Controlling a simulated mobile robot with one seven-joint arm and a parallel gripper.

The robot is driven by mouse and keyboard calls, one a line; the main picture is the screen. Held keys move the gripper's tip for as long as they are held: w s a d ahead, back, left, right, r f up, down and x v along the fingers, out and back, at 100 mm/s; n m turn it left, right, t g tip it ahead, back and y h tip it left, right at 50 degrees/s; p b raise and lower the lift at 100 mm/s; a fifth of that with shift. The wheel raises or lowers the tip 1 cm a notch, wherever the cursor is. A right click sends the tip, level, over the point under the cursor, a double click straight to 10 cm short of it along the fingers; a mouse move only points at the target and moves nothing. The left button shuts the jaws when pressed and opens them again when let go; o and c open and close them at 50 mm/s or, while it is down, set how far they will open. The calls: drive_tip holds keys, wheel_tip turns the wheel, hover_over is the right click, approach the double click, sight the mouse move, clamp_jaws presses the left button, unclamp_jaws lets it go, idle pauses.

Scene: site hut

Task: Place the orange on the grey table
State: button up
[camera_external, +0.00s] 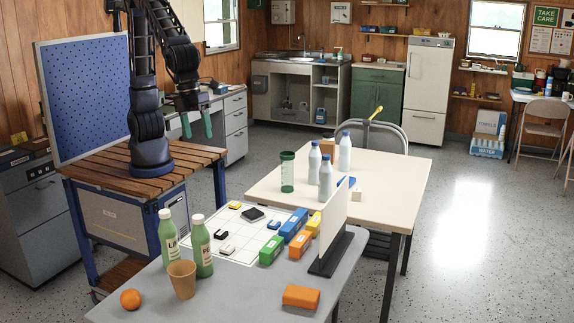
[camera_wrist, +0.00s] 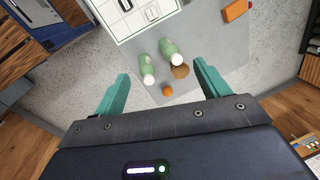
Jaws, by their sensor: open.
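The orange (camera_external: 130,299) rests on the near left corner of the grey table (camera_external: 235,300). In the wrist view the orange (camera_wrist: 167,91) shows between and well below my fingers, near the edge of the grey table (camera_wrist: 215,45). My gripper (camera_external: 197,125) is open and empty, with teal fingers pointing down. It hangs high, behind the grey table and apart from the orange. The open fingers also show in the wrist view (camera_wrist: 160,80).
Two green bottles (camera_external: 168,238) (camera_external: 201,247) and a brown cup (camera_external: 181,279) stand close to the orange. Coloured boxes, an orange block (camera_external: 300,297) and an upright white panel (camera_external: 334,218) occupy the right side. The cream table (camera_external: 400,185) behind holds several bottles.

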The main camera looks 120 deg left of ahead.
drive_tip(key=s+a+r+n+t, duration=0.1)
drive_tip(key=s+a+r+n, duration=0.35)
drive_tip(key=a, duration=0.45)
drive_tip(key=s+a+r+n, duration=0.3)
drive_tip(key=s+a+n, duration=0.3)
drive_tip(key=a, duration=0.3)
drive_tip(key=s+a+f+n+t, duration=0.1)
drive_tip(key=s+a+n, duration=0.9)
drive_tip(key=s, duration=0.5)
drive_tip(key=shift+a+f+t, duration=0.3)
drive_tip(key=shift+a+f, duration=0.05)
drive_tip(key=shift+f, duration=0.05)
